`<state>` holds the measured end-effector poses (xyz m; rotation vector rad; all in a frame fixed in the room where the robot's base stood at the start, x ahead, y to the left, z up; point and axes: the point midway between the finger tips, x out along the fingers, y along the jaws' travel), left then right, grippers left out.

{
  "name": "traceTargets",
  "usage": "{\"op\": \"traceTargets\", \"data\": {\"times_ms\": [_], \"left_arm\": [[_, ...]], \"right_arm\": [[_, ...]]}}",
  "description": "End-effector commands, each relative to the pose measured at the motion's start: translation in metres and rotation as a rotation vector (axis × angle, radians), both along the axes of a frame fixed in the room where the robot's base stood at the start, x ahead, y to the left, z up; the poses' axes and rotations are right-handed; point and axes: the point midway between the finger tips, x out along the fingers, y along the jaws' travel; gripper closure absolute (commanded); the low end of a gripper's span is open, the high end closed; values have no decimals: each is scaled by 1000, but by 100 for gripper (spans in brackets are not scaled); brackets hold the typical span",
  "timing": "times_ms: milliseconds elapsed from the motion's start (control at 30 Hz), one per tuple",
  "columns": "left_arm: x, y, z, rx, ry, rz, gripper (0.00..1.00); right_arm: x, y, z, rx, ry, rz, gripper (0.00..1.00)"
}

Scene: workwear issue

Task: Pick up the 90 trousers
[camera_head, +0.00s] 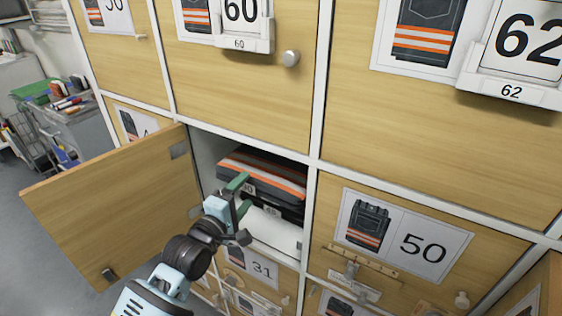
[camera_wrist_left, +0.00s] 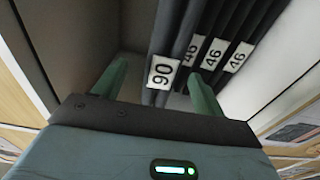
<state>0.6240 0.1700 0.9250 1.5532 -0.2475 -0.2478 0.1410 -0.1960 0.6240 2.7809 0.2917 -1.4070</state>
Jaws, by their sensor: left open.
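The 90 trousers (camera_head: 262,180) are dark and folded, with orange and pale stripes, on top of the stack in the open locker. Their white "90" label shows in the left wrist view (camera_wrist_left: 162,72), at the left end of a row of folded edges. My left gripper (camera_head: 241,196) is open at the locker mouth, in front of the stack. In the wrist view its green fingers (camera_wrist_left: 157,82) stand either side of the "90" label, with nothing gripped. I cannot tell if a finger touches the cloth. My right gripper is not in view.
Several dark trousers labelled "46" (camera_wrist_left: 214,50) lie against the 90 pair, under it in the stack. The open wooden door (camera_head: 115,205) stands to the left of the locker. Closed lockers marked 60, 62, 50 (camera_head: 405,240) and 31 surround it.

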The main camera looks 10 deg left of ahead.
Motion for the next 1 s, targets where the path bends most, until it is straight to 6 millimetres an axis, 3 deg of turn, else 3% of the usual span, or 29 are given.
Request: {"op": "traceTargets", "data": {"times_ms": [633, 1000], "left_arm": [[30, -9, -1, 3, -1, 0, 29], [69, -21, -4, 4, -1, 0, 29]], "right_arm": [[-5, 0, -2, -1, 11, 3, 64], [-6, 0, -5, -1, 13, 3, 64]]}}
